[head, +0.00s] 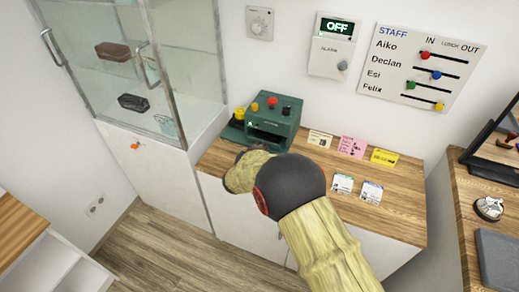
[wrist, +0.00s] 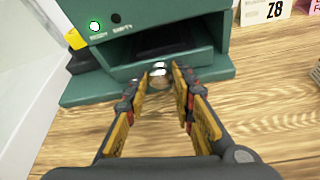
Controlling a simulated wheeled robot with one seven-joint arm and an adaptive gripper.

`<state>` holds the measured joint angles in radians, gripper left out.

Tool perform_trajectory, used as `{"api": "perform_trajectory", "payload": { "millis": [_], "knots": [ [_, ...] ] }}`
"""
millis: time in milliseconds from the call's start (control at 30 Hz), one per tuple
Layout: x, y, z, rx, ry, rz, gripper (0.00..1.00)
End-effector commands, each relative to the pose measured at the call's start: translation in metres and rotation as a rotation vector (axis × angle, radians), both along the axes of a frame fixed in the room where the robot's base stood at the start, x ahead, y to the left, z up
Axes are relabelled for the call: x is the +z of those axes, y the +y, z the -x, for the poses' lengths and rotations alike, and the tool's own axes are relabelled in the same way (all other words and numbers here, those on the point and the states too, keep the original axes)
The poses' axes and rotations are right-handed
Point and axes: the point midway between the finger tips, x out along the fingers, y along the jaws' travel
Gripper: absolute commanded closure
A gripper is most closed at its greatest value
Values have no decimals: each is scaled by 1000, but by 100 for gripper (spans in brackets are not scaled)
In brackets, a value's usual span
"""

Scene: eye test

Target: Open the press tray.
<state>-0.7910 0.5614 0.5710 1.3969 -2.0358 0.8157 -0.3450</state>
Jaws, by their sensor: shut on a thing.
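The green press (head: 270,117) stands on the wooden counter at its back left, with red, orange and black knobs on top and a yellow part on its left. In the wrist view the press (wrist: 140,28) shows a lit green lamp and a dark opening low in its front. The press tray (wrist: 198,62) sits in that opening; how far in it is I cannot tell exactly. Its round metal knob (wrist: 160,70) is between the fingertips of my gripper (wrist: 160,78), which is shut on it. In the head view my arm hides the fingers and the knob.
Several cards lie or stand on the counter (head: 400,218) right of the press, including a pink card (head: 352,146) and a yellow card (head: 384,157). A glass cabinet (head: 135,80) stands close on the left. The counter in front of the press is bare.

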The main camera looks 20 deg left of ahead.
Motion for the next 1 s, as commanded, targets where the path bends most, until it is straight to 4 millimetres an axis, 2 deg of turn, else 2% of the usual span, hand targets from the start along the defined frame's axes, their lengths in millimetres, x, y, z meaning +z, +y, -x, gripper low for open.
{"api": "perform_trajectory", "payload": {
  "millis": [433, 533, 800, 900, 1000],
  "knots": [
    [0, 1, 5, 1, 0, 0, 100],
    [0, 3, 23, 2, 0, 0, 100],
    [1, 9, 90, 4, 1, 2, 100],
    [1, 9, 103, 2, 0, 0, 100],
    [0, 9, 109, 1, 0, 1, 100]
  ]
}}
